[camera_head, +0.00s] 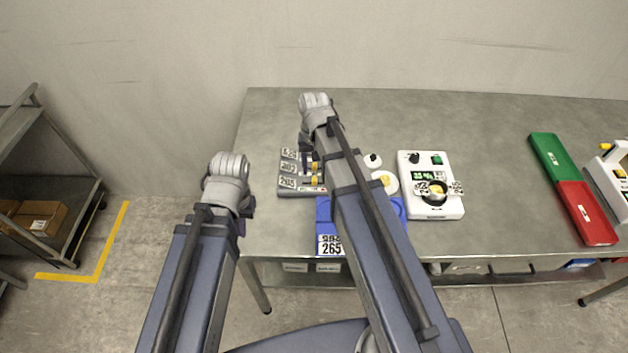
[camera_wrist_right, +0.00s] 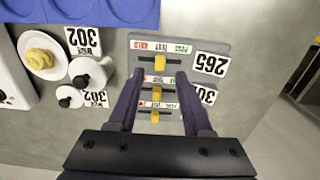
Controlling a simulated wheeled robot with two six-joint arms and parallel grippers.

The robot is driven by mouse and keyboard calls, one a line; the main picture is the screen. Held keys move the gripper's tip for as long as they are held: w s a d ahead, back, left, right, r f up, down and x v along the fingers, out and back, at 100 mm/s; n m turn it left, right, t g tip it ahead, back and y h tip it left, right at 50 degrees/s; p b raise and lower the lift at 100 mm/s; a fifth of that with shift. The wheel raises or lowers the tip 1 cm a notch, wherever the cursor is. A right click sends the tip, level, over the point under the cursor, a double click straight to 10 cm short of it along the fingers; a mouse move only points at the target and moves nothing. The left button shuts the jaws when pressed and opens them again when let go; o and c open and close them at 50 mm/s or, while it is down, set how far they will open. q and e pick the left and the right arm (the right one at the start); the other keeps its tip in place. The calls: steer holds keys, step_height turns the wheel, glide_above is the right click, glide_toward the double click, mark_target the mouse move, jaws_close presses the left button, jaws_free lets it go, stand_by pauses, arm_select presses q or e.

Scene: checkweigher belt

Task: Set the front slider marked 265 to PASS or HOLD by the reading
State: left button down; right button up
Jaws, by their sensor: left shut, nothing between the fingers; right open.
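The grey slider panel (camera_head: 288,191) lies on the table, partly hidden by my right arm in the head view. In the right wrist view, the front slider's yellow knob (camera_wrist_right: 160,62) stands near the middle of its slot, beside the 265 tag (camera_wrist_right: 209,63), under red, white and green labels. My right gripper (camera_wrist_right: 158,77) is open and points at the panel. Its fingertips are either side of and just short of that knob. A white device (camera_head: 409,208) has a lit green display (camera_head: 424,176); I cannot read it surely. My left gripper (camera_head: 246,214) is shut and empty, left of the panel.
A blue tray (camera_head: 323,212) with a 265 tag is at the table's front edge. White round pieces (camera_head: 372,160) stand right of the panel. A green and red tray (camera_head: 571,188) lies further right. The table behind the white device is clear.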

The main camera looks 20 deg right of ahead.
mark_target(315, 179)
arm_select(q)
step_height(315, 179, down, 4)
steer(key=b, duration=0.3)
steer(key=shift+f, duration=0.25)
arm_select(e)
step_height(315, 179, down, 4)
steer(key=shift+f, duration=0.25)
arm_select(q)
steer(key=shift+r, duration=0.1)
arm_select(e)
jaws_close()
stand_by(0.6)
